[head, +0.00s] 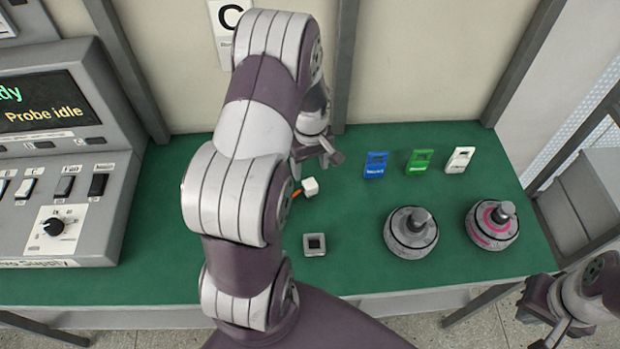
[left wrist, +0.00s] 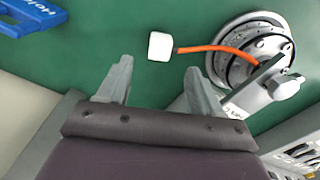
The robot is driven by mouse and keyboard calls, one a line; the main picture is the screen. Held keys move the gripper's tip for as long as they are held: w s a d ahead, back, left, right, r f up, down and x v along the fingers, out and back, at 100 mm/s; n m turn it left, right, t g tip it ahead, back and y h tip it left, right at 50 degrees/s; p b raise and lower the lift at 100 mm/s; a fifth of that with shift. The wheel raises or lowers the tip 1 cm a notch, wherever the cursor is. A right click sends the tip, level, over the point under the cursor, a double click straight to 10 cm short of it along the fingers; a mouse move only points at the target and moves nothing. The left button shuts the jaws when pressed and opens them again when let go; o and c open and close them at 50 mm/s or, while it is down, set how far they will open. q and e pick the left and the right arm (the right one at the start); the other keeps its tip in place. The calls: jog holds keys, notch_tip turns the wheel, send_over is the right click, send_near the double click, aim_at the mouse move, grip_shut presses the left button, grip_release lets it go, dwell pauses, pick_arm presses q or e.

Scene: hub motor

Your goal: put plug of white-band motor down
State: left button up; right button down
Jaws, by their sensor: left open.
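The white plug (head: 310,186) lies on the green mat beside my left gripper in the head view, with a short piece of orange cable behind it. In the left wrist view the plug (left wrist: 160,46) is just beyond the open fingertips, apart from them. Its orange cable runs right to a silver round motor (left wrist: 225,62); I cannot make out a white band on it. My arm hides this motor in the head view. My left gripper (head: 318,155) is open and empty. My right gripper (head: 548,318) is at the lower right, away from the plug; its jaw state is unclear.
Two motors, one grey (head: 408,246) and one pink-banded (head: 492,238), stand at the right. Blue (head: 375,170), green (head: 419,162) and white (head: 460,160) tags lie behind them. A small square socket block (head: 315,244) sits nearer me. A test console (head: 60,180) stands left.

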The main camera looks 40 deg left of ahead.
aim_at(311, 183)
pick_arm(q)
jog(key=s+d+r+m, duration=0.4)
jog(key=d+r+m, duration=0.1)
jog(key=d+m, duration=0.1)
jog(key=s+d+r+m+t, duration=0.1)
jog(key=s+d+r+m, duration=0.4)
jog(key=d, duration=0.3)
jog(key=shift+s+d+r+m+t, duration=0.2)
jog(key=shift+d+m+t, duration=0.1)
jog(key=shift+m, duration=0.6)
